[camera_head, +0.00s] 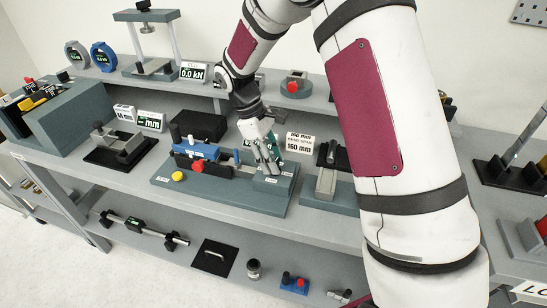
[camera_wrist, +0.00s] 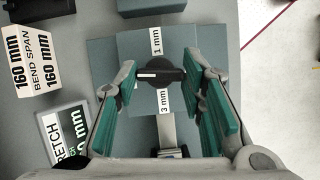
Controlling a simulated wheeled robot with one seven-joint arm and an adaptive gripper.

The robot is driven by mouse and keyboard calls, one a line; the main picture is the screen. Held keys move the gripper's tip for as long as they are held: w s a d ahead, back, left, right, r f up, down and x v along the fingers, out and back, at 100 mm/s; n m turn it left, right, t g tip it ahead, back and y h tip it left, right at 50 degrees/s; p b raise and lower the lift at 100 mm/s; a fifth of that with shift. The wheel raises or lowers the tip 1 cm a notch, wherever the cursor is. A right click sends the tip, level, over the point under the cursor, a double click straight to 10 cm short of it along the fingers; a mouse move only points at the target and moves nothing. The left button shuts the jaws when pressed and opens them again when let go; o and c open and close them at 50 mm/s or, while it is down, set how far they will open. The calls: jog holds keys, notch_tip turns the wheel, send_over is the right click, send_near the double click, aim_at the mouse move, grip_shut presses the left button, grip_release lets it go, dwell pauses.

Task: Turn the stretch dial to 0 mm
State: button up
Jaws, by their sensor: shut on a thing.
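The stretch dial (camera_wrist: 160,75) is a black knob with a white pointer line on its left half in the wrist view. The pointer faces left, between a "1 mm" label (camera_wrist: 156,41) above and a "3 mm" label (camera_wrist: 163,101) below. My gripper (camera_wrist: 161,78) has its green-padded fingers at the two ends of the knob and is shut on it. In the head view my gripper (camera_head: 267,160) reaches down to the right part of the grey-blue test rig (camera_head: 232,191) and hides the dial. A stretch sign (camera_wrist: 62,135) is partly cut off; its full number is unclear.
A "160 mm bend span" sign (camera_head: 299,143) stands behind and right of the rig. A grey fixture (camera_head: 327,184) stands close on the right. A black box (camera_head: 199,126) is behind the rig. The bench (camera_head: 125,185) is clear at front left.

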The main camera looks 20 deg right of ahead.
jog(key=shift+n+t, duration=0.3)
jog(key=shift+n, duration=0.3)
jog(key=o, duration=1.1)
jog(key=shift+o, duration=0.2)
jog(key=shift+r, duration=0.1)
jog(key=v, duration=1.1)
jog(key=shift+a+r, duration=0.3)
jog(key=shift+r, duration=0.05)
